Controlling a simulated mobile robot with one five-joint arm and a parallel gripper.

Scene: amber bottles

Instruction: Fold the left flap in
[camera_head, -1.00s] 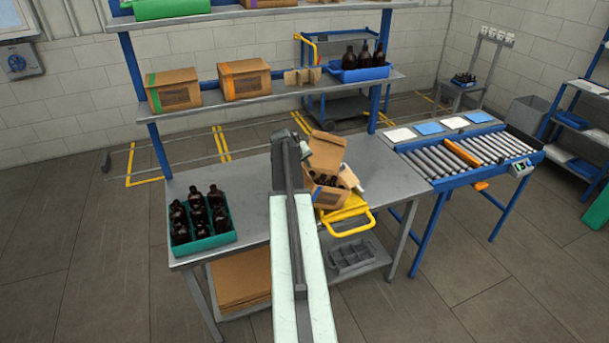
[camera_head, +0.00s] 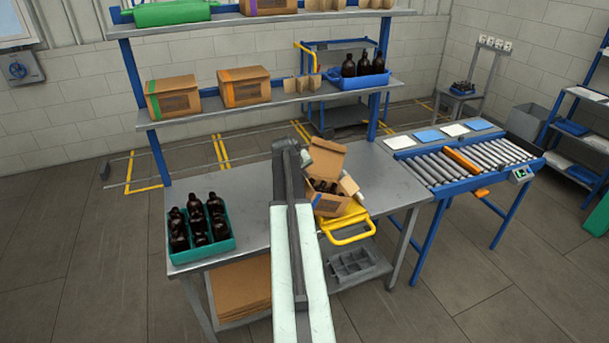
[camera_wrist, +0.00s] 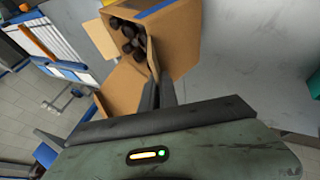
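An open cardboard carton (camera_head: 327,203) with dark bottles in it stands on the grey bench, right of my arm. Its back flap (camera_head: 325,158) stands up, and a pale flap (camera_head: 349,185) sticks out at the right. My gripper (camera_head: 304,158) is at the carton's left side and hides part of it. In the wrist view the carton (camera_wrist: 178,40) shows bottles (camera_wrist: 127,37) inside, and a brown flap (camera_wrist: 121,90) spreads outward. The dark fingers of my gripper (camera_wrist: 159,82) are close together beside the carton's edge, with nothing visible between them.
A teal crate of bottles (camera_head: 172,243) stands at the bench's left. A yellow-framed stand (camera_head: 349,238) is under the carton. A roller conveyor (camera_head: 465,160) is at the right. A shelf (camera_head: 225,107) with cartons is behind. The bench between crate and arm is clear.

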